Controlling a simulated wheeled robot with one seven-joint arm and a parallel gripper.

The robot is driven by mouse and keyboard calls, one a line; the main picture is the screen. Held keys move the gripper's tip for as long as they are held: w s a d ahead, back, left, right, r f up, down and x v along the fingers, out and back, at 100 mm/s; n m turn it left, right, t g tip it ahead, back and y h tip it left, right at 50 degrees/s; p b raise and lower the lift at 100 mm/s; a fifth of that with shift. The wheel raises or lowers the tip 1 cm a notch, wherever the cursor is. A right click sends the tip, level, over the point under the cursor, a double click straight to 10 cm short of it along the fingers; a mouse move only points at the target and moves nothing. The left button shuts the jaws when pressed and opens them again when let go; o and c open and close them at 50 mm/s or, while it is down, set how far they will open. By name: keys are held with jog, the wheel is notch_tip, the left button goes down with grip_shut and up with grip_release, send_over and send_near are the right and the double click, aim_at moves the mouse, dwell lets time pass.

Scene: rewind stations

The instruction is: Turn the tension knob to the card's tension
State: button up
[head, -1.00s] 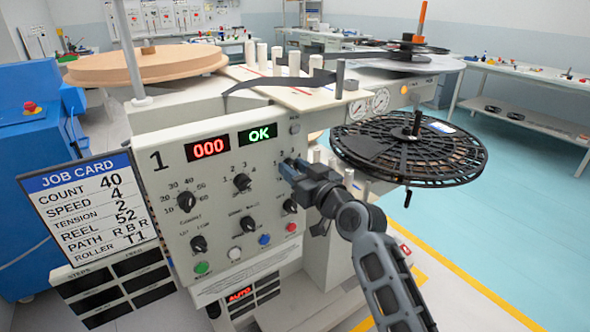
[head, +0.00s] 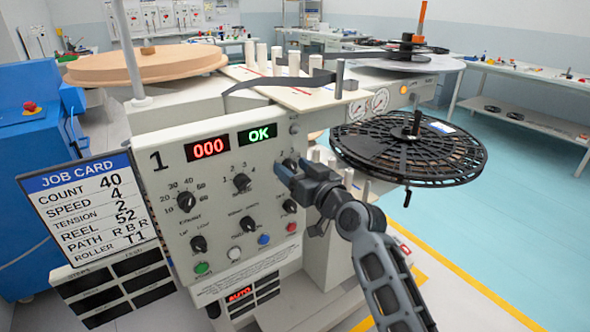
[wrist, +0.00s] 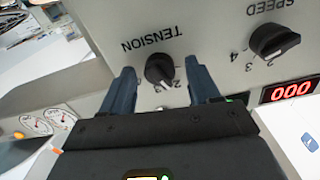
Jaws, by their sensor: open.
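The tension knob (wrist: 160,70) is a round black knob on the grey control panel, with "TENSION" printed beside it, upside down in the wrist view. A light mark on it points towards the printed numbers, but I cannot tell exactly which one. My gripper (wrist: 163,88) is open, with one blue finger on each side of the knob; gaps show between fingers and knob. In the head view my gripper (head: 293,172) is at the panel's right side and partly hides the knob. The job card (head: 87,205) left of the panel reads tension 2.
The speed knob (wrist: 274,41) is beside the tension knob. The panel also carries a count knob (head: 187,202), lower knobs and coloured buttons, a red 000 display (head: 208,148) and a green OK display (head: 257,137). A black reel (head: 440,160) stands right of the panel.

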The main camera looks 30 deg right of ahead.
jog(key=s+b, duration=0.1)
jog(key=s, duration=0.7)
dwell(0.6)
jog(key=s+a+f+g, duration=0.1)
jog(key=s+a+f, duration=0.1)
jog(key=s+f, duration=0.35)
jog(key=s+a+f+h, duration=0.1)
jog(key=s+a+f, duration=0.1)
jog(key=s, duration=0.6)
jog(key=s+a+f+g, duration=0.1)
jog(key=s+a+f, duration=0.15)
jog(key=s, duration=0.45)
jog(key=s+a+r, duration=0.2)
jog(key=s, duration=0.9)
jog(key=s+a+r+n+g+y, duration=0.1)
jog(key=s+a+r, duration=0.1)
jog(key=s, duration=0.8)
jog(key=shift+s+a+r, duration=0.4)
jog(key=shift+a, duration=0.3)
